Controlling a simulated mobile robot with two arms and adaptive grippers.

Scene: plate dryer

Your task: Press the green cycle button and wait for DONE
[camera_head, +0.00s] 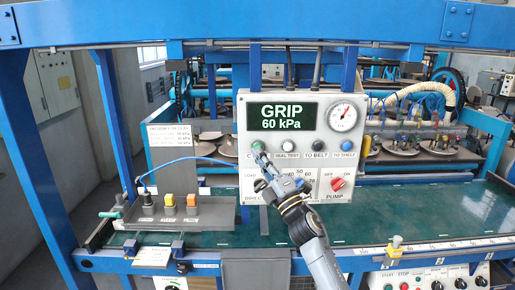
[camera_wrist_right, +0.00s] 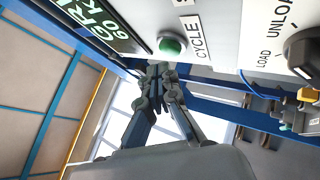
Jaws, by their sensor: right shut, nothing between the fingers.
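The grey control panel (camera_head: 300,109) faces me with a dark display (camera_head: 283,116) reading "GRIP 60 kPa" in pale letters. The green button (camera_head: 256,144) is at the panel's left, partly hidden by my right gripper (camera_head: 260,156). In the right wrist view the round green button (camera_wrist_right: 172,45) has a "CYCLE" label beside it. My right gripper (camera_wrist_right: 157,70) is shut and empty, its fingertips close to the button. I cannot tell whether they touch it. My left gripper is not in view.
White, black and blue buttons (camera_head: 347,145) sit to the right, with a red pump knob (camera_head: 338,184) below and a gauge (camera_head: 342,117) above. A blue beam (camera_head: 270,25) crosses overhead.

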